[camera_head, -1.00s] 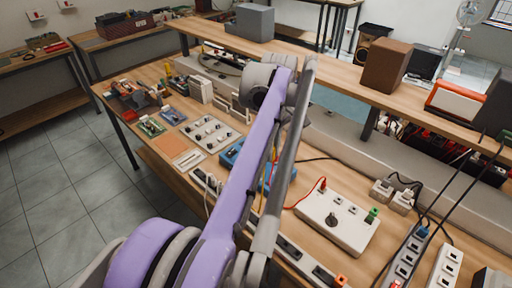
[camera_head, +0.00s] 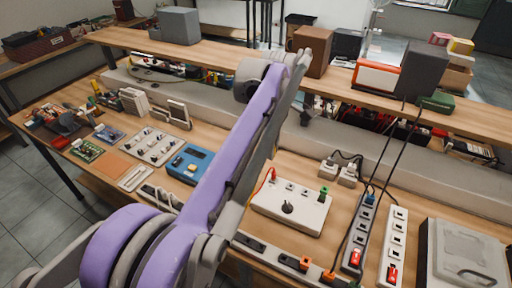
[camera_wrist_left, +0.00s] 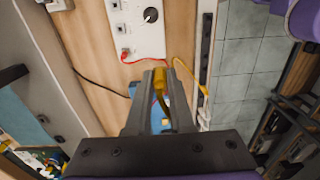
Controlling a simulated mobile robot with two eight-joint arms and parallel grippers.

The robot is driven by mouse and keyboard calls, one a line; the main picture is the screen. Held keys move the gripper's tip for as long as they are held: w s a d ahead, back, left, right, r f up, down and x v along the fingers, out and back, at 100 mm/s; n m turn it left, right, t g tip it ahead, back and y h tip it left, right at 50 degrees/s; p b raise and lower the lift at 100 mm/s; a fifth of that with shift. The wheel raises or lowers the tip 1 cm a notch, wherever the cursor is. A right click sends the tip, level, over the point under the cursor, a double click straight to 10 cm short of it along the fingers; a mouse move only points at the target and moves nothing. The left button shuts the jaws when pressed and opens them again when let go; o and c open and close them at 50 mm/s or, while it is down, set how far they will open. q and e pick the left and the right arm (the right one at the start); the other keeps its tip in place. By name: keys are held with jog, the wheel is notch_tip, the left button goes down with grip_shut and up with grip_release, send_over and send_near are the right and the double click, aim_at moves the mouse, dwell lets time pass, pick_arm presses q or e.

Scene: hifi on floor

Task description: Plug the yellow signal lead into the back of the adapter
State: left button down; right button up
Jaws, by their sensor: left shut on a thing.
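In the left wrist view my left gripper (camera_wrist_left: 163,82) is shut on the yellow lead's plug (camera_wrist_left: 160,86). The yellow cable (camera_wrist_left: 188,72) loops out to the right of the fingers. Beyond the fingertips is a white box (camera_wrist_left: 143,38) with a dark knob and a red plug in one corner. In the head view this white box (camera_head: 300,213) lies on the bench and also bears a green plug. I cannot tell whether it is the adapter. In the head view my purple arm hides the gripper's fingertips. My right gripper is not in view.
A blue device (camera_head: 190,164) lies left of the arm. Power strips (camera_head: 358,236) and a grey case (camera_head: 463,255) stand at the right. A raised shelf (camera_head: 340,92) carrying boxes runs behind. Black cables (camera_head: 388,150) hang at the right.

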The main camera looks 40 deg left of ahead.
pick_arm(q)
jog(key=w+d+p, duration=0.3)
jog(key=w+d, duration=1)
jog(key=w, duration=0.1)
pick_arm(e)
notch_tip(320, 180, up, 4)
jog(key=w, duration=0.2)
pick_arm(q)
jog(key=f+b, duration=0.1)
jog(key=f, duration=0.3)
jog(key=f+b, duration=0.2)
jog(key=f, duration=0.2)
jog(key=f+b, duration=0.2)
jog(key=f, duration=0.3)
jog(key=shift+s+a, duration=0.1)
jog(key=shift+s, duration=0.2)
jog(key=shift+f+b, duration=0.5)
jog(key=shift+f, duration=0.4)
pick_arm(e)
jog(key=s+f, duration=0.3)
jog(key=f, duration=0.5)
pick_arm(q)
jog(key=shift+f+b, duration=0.3)
jog(key=shift+f, duration=0.5)
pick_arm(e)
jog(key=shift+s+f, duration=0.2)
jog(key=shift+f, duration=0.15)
